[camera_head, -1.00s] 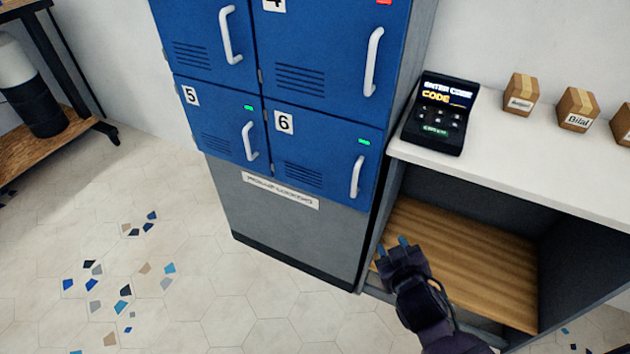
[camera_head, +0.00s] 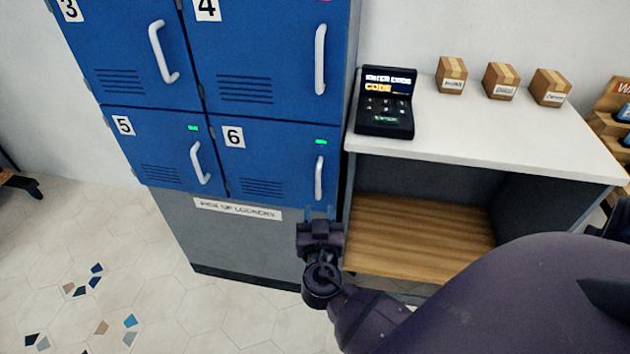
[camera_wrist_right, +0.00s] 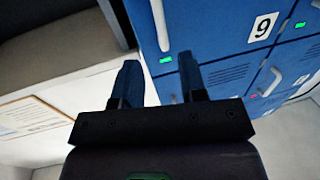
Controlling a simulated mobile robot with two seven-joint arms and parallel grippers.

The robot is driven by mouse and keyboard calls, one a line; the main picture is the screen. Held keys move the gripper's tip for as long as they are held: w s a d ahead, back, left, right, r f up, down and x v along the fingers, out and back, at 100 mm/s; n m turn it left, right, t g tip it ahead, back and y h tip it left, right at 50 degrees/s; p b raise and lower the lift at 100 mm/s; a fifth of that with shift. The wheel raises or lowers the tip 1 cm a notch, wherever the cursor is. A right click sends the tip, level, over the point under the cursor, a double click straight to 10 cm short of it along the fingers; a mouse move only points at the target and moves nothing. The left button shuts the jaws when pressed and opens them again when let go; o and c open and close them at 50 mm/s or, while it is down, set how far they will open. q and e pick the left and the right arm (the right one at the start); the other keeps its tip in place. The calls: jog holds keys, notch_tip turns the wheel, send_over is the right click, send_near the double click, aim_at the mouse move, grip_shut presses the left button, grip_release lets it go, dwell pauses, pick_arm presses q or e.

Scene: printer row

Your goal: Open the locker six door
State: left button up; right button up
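The locker six door (camera_head: 265,160) is blue, marked 6, and shut flush at the bottom right of the lockers. Its white upright handle (camera_head: 319,178) is near the right edge, below a green light (camera_head: 321,142). My right gripper (camera_head: 319,212) is just below the handle, fingers pointing up towards it. In the right wrist view my fingers (camera_wrist_right: 160,82) are apart with nothing between them. The handle (camera_wrist_right: 160,25) shows beyond the fingers, and the door (camera_wrist_right: 210,30) appears upside down. I cannot tell whether the fingers touch anything. My left gripper is out of view.
A keypad (camera_head: 385,103) showing "ENTER CODE" sits on a white counter (camera_head: 455,135) right of the lockers, with several small boxes (camera_head: 501,80) behind. An open wooden shelf (camera_head: 425,235) lies below.

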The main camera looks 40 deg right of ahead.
aim_at(318, 184)
jog(key=x, duration=1)
jog(key=shift+w+d, duration=0.15)
grip_shut()
